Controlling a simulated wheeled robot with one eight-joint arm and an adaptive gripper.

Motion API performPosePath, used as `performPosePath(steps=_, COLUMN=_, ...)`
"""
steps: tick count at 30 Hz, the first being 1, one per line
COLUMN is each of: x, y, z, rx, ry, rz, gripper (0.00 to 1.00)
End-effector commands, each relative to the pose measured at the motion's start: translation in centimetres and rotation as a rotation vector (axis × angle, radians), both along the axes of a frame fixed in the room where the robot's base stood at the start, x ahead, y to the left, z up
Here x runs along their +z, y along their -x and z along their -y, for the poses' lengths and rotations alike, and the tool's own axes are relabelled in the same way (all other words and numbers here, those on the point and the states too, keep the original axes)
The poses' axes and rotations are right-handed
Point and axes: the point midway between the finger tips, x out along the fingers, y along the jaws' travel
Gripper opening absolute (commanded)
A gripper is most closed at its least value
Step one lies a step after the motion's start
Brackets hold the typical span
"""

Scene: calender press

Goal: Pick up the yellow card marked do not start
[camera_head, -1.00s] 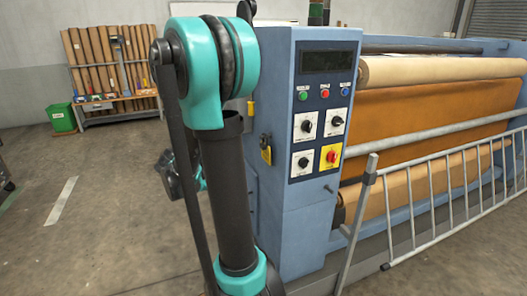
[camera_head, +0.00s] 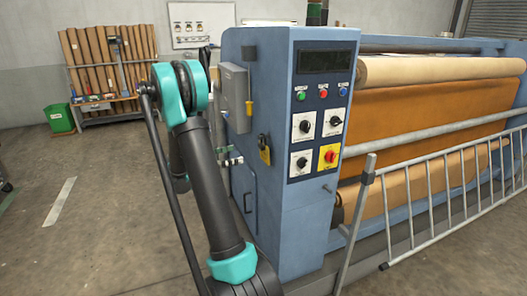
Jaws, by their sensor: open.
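A yellow card (camera_head: 265,156) hangs on the left side face of the blue control cabinet (camera_head: 305,215), close to its front edge, with a dark padlock-like piece at its top. Its lettering is too small to read. My gripper (camera_head: 231,157) is partly hidden behind my arm and shows small, left of the card at about the same height. It is open, with a visible gap to the card in the picture. Whether it is nearer or farther than the card is hard to tell.
A grey box (camera_head: 235,97) with a small yellow piece (camera_head: 250,108) beside it sits on the same side face, above the card. The cabinet front carries buttons and a red-on-yellow switch (camera_head: 329,157). A metal guard rail (camera_head: 440,195) stands at right.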

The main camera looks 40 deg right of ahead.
Motion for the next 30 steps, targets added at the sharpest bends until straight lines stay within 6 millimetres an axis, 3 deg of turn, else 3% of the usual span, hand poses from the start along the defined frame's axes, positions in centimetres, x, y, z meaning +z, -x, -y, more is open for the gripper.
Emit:
performPosePath(steps=9, x=0.0, y=1.5, z=5.8, rx=-0.003, ry=-0.001, rz=0.001, gripper=1.00)
performPosePath(steps=20, x=0.0, y=1.9, z=8.0, rx=-0.001, ry=-0.002, rz=0.001, gripper=1.00)
performPosePath(steps=30, x=-0.1, y=2.7, z=12.1, rx=-0.001, ry=-0.002, rz=0.001, gripper=1.00)
